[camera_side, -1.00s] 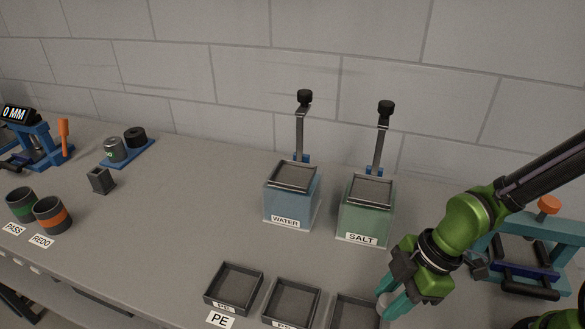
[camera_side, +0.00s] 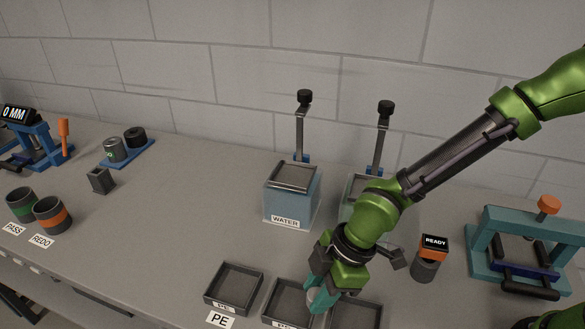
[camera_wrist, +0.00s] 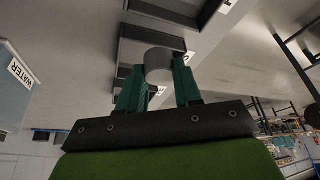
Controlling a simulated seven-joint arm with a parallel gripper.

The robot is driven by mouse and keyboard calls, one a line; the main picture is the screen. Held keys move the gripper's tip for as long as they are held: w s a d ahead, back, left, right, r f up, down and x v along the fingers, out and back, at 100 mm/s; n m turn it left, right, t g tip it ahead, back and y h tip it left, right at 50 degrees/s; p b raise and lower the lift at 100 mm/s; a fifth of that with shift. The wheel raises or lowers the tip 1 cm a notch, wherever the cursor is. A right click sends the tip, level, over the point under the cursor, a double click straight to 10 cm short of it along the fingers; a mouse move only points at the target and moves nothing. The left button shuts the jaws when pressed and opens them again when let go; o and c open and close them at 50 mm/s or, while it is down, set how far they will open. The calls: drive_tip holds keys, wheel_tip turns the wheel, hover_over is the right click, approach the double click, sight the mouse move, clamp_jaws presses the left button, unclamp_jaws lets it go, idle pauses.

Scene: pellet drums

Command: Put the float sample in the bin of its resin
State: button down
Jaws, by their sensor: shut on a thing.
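My gripper (camera_side: 322,292) is shut on the float sample, a small pale grey cylinder (camera_wrist: 158,62) seen between the teal fingertips in the wrist view. In the side view the sample (camera_side: 312,296) is mostly hidden by the fingers. The gripper is over the right part of the middle bin (camera_side: 268,314), near the right bin (camera_side: 372,304); its exact height is hard to tell. The left bin (camera_side: 209,298) has a PE card in front and looks empty. The labels of the other two bins are cut off or unreadable.
A blue WATER tank (camera_side: 290,207) stands behind the bins. The green SALT tank (camera_side: 350,212) is mostly hidden by my arm. A READY device (camera_side: 428,262) and a teal press frame (camera_side: 485,250) stand to the right. PASS and REDO cups (camera_side: 52,214) are far left.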

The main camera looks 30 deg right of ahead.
drive_tip(key=w+a, duration=0.2)
drive_tip(key=w, duration=0.1)
drive_tip(key=shift+a+f, duration=0.15)
drive_tip(key=shift+a, duration=0.25)
drive_tip(key=shift+w+a+f, duration=0.1)
drive_tip(key=shift+a+f, duration=0.1)
drive_tip(key=shift+f, duration=1.6)
drive_tip(key=shift+f, duration=0.2)
drive_tip(key=c, duration=1.1)
unclamp_jaws()
drive_tip(key=shift+o, duration=0.2)
drive_tip(key=shift+r, duration=0.1)
